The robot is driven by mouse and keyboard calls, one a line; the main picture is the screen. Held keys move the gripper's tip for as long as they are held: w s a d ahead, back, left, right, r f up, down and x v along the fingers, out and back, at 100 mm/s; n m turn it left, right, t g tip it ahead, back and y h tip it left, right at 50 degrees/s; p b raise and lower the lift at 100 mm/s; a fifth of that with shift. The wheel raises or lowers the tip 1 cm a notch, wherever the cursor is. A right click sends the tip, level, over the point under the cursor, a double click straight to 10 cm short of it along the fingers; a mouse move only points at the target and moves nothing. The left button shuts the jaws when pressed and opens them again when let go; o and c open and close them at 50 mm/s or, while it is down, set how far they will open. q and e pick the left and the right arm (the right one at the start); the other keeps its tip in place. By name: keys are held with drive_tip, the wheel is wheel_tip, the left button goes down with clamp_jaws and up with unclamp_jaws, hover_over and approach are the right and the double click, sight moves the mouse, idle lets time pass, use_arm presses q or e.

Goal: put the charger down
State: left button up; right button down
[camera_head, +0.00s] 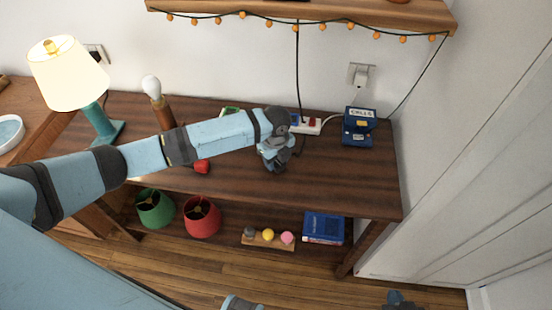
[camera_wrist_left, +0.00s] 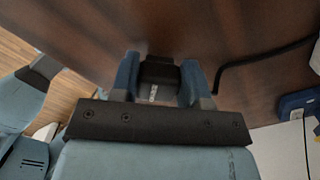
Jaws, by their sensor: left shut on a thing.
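In the left wrist view the charger (camera_wrist_left: 160,80) is a small black block with pale lettering. It sits between the two blue fingers of my left gripper (camera_wrist_left: 160,88), which is shut on it, over the dark wooden tabletop. In the head view my left gripper (camera_head: 274,163) is above the middle of the wooden table (camera_head: 345,180), and the charger is hardly distinguishable there. I cannot tell whether the charger touches the tabletop. A part of my right gripper (camera_head: 400,300) shows at the bottom edge of the head view, and its fingers are not clear.
A white power strip (camera_head: 306,125) lies behind the left gripper, with a blue CELLS box (camera_head: 358,138) to its right. A lamp (camera_head: 70,75), bare-bulb lamp (camera_head: 153,90) and red object (camera_head: 202,167) are left. Clear tabletop lies right of the gripper.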

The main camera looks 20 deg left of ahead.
use_arm(q)
drive_tip(key=shift+f, duration=0.6)
drive_tip(key=o, duration=0.9)
wheel_tip(320, 180, up, 13)
drive_tip(key=s+d+f+n+t+h, duration=0.5)
drive_tip(key=s+d+f+n+h, duration=0.1)
drive_tip(key=s+d+f+n, duration=0.45)
drive_tip(key=s+a+f+n+t+y, duration=0.1)
drive_tip(key=s+a+n+t, duration=0.1)
drive_tip(key=s+a+n, duration=0.1)
drive_tip(key=s+a+f+n+t, duration=0.2)
drive_tip(key=s+n, duration=0.2)
drive_tip(key=s, duration=0.2)
drive_tip(key=s+a+f+n+t+y, duration=0.1)
drive_tip(key=s+a+f+n+t, duration=0.1)
drive_tip(key=s+a+n, duration=0.1)
drive_tip(key=shift+s+a+n+y, duration=0.15)
drive_tip(key=shift+s+a+n, duration=0.1)
drive_tip(key=shift+s, duration=0.25)
drive_tip(key=shift+s+a+n+y, duration=0.1)
drive_tip(key=shift+s+n+y, duration=0.1)
drive_tip(key=shift+s, duration=0.3)
